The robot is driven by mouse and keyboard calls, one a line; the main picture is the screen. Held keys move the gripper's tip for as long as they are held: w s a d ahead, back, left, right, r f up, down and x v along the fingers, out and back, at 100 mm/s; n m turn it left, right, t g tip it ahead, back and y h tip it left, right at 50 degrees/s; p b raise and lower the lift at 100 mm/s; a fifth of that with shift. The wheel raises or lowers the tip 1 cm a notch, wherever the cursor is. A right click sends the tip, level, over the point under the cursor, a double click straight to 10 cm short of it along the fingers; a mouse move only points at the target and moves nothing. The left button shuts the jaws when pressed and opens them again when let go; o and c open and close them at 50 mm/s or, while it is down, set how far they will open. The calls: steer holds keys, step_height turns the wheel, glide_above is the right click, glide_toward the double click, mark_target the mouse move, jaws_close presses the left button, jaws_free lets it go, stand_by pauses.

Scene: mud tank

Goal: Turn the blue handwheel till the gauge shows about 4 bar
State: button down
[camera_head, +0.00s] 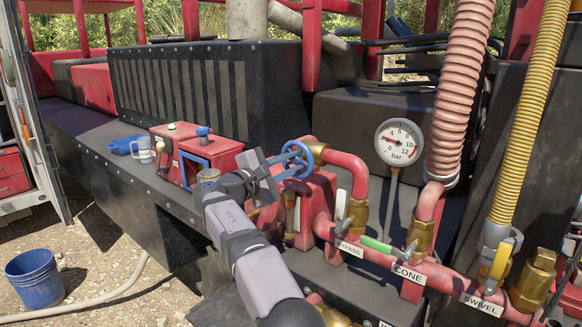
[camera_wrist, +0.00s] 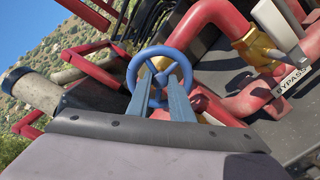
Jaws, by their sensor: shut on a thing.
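The blue handwheel (camera_head: 303,146) stands on the red pump block at the middle of the head view. In the wrist view the handwheel (camera_wrist: 134,74) faces me, with its rim and spokes clear. My gripper (camera_head: 283,161) is at the wheel from the left. In the wrist view the two grey-blue fingers of my gripper (camera_wrist: 164,72) reach into the wheel and are shut on it; the exact contact is hard to see. The round white gauge (camera_head: 398,142), marked in bar, is right of the wheel. Its needle is too small to read surely.
Red pipes with brass valves and labels BYPASS (camera_head: 349,249), CONE (camera_head: 409,273) and SWIVEL (camera_head: 482,304) run right of the wheel. A blue bucket (camera_head: 34,280) stands on the ground.

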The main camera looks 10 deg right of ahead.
steer(key=shift+m, duration=0.6)
steer(key=c, duration=1.9)
jaws_free()
steer(key=shift+o, duration=0.2)
steer(key=shift+s+a+f+b, duration=0.15)
steer(key=shift+s+a+b, duration=0.35)
steer(key=shift+b, duration=0.15)
steer(key=b+v, duration=0.2)
steer(key=v, duration=0.4)
steer(key=shift+r+b, duration=0.25)
steer(key=shift+b, duration=0.1)
